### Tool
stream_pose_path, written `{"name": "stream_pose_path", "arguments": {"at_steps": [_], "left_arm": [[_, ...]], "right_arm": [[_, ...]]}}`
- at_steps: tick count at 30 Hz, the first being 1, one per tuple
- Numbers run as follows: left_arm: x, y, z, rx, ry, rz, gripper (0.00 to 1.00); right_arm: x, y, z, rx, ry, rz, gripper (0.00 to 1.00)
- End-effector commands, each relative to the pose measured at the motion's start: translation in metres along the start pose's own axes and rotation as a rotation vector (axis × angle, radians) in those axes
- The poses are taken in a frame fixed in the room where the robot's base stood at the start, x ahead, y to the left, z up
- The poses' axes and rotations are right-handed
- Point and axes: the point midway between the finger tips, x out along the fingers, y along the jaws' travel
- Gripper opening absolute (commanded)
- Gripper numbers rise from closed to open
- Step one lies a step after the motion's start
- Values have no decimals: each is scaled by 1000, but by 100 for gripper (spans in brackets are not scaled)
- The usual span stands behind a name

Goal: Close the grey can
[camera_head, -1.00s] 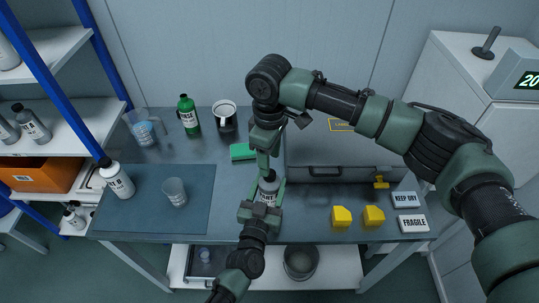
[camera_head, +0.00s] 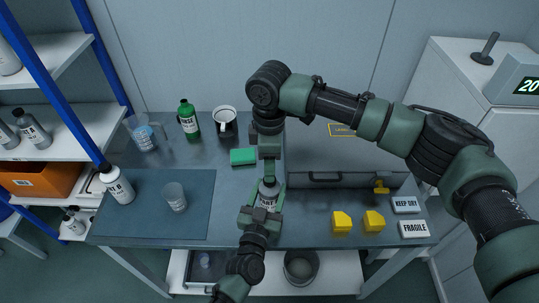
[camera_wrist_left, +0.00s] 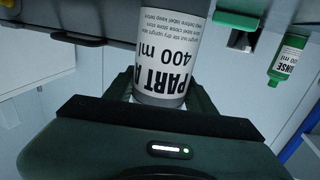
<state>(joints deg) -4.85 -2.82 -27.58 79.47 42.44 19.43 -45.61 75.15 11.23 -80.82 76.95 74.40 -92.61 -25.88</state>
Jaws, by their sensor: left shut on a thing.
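The grey can (camera_head: 268,193) stands near the front of the bench with a white label. In the left wrist view its label reads "PART A 400 ml" upside down on the can (camera_wrist_left: 168,55). My left gripper (camera_head: 262,212) is shut on the can from the front, a finger on each side. My right gripper (camera_head: 268,168) points down just above the can's top. Its fingers overlap the top in the head view, so I cannot tell whether they touch it or how far apart they are. The state of the can's lid is hidden.
A beaker (camera_head: 174,197) and white bottle (camera_head: 117,184) stand on or by the dark mat (camera_head: 140,215). A grey case (camera_head: 340,180) and yellow blocks (camera_head: 341,222) are to the right.

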Motion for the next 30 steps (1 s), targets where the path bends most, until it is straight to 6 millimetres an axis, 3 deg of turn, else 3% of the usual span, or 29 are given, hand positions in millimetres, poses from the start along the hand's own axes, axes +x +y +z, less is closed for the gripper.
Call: {"name": "stream_pose_path", "arguments": {"at_steps": [3,9,21,27,30], "left_arm": [[0,0,0,-1,-1,1,0],[0,0,0,0,-1,0,0],[0,0,0,0,-1,0,0],[0,0,0,0,-1,0,0],[0,0,0,0,-1,0,0]], "right_arm": [[20,0,1,2,-3,-2,48],[44,0,0,2,0,-1,48],[51,0,0,1,0,0,48],[50,0,0,1,0,0,0],[50,0,0,2,0,0,0]]}}
